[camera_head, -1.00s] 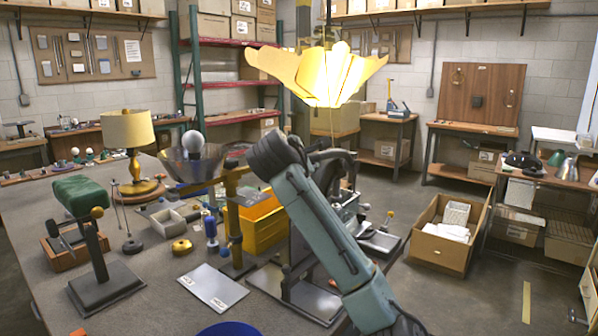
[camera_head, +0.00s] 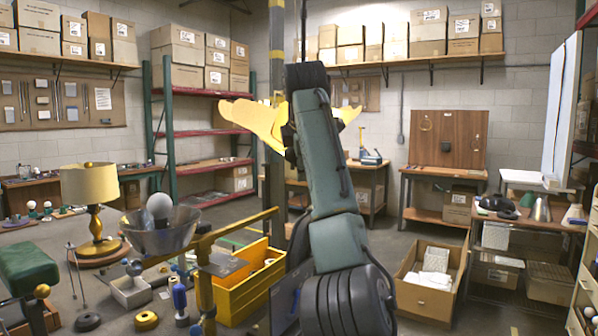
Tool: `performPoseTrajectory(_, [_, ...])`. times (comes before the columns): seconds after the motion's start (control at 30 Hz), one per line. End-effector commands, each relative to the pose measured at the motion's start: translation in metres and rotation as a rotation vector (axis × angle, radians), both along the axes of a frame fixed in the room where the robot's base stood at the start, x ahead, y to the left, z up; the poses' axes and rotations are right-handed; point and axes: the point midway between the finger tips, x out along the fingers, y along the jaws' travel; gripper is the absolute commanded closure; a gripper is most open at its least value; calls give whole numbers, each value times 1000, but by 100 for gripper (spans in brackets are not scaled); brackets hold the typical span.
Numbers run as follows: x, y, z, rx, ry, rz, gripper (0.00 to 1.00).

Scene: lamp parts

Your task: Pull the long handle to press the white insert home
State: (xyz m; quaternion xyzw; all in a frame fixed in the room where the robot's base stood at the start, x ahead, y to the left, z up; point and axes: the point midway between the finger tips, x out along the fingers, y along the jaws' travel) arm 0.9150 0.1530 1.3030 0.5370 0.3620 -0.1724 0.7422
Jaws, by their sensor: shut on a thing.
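I cannot tell whether this globe is the white insert. The press seen behind my arm earlier is mostly hidden now; a grey piece (camera_head: 284,300) shows beside the arm.
A yellow bin (camera_head: 240,298) stands behind the brass stand. A lamp with a cream shade (camera_head: 90,184) and a green padded stand (camera_head: 27,272) are at left. A box (camera_head: 428,293) stands on the floor at right.

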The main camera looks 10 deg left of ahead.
Motion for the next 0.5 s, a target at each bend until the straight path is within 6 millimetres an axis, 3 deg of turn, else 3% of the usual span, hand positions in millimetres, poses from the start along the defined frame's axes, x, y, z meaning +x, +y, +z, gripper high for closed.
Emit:
performPoseTrajectory(0.03, [2,-1,7,8,-16,-1,100])
performPoseTrajectory(0.47, [0,-4,11,11,-13,-6,100])
performPoseTrajectory(0.5, [0,-4,11,11,-14,-6,75])
